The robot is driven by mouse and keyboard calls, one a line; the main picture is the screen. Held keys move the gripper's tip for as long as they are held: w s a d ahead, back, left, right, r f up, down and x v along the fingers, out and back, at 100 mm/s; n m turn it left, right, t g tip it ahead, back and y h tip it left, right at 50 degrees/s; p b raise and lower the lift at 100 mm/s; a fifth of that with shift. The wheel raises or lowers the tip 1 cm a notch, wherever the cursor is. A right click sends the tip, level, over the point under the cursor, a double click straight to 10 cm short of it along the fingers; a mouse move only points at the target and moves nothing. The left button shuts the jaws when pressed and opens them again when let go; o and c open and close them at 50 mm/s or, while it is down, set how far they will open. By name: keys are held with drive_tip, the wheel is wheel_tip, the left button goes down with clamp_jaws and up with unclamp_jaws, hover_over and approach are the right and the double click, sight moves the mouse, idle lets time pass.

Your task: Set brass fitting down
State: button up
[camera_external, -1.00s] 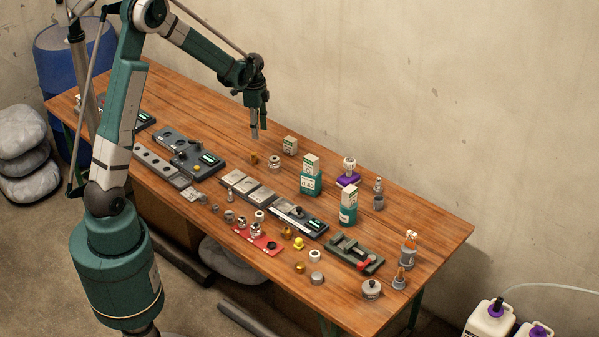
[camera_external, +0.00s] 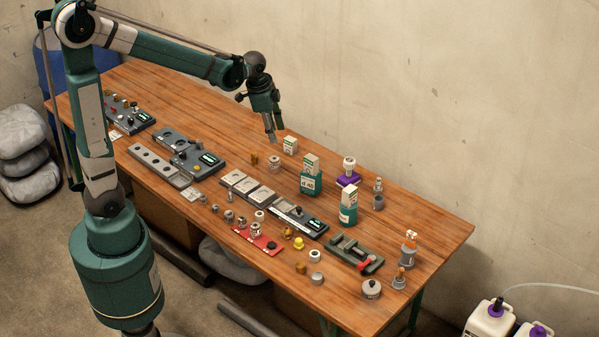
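My gripper (camera_external: 275,135) hangs above the back of the wooden table (camera_external: 430,240), fingers pointing down. Its fingers are small and seen from the side, so I cannot tell whether they are open or shut. I make out no object between them. A small brass fitting (camera_external: 254,159) stands on the table below and a little left of the gripper. A silver ring-like fitting (camera_external: 274,163) stands just right of it. Other brass-coloured pieces stand near the front edge, one by the red mat (camera_external: 268,247) and one farther front (camera_external: 300,268).
Grey trays and devices (camera_external: 203,161) fill the middle. A green vise (camera_external: 355,255) is front right. The back left strip is clear.

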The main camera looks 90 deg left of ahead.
drive_tip(key=s+d+r+t, duration=0.1)
drive_tip(key=s+d+r, duration=0.15)
drive_tip(key=d, duration=0.65)
drive_tip(key=s+d+r+t, duration=0.1)
drive_tip(key=d+r, duration=0.3)
drive_tip(key=d, duration=0.6)
drive_tip(key=s+d+n+t, duration=0.1)
drive_tip(key=s+d, duration=0.4)
drive_tip(key=d, duration=0.3)
drive_tip(key=s+d+t+h, duration=0.1)
drive_tip(key=s+d, duration=0.4)
drive_tip(key=d, duration=0.3)
drive_tip(key=shift+n+t+h, duration=0.3)
drive_tip(key=shift+n+t, duration=0.1)
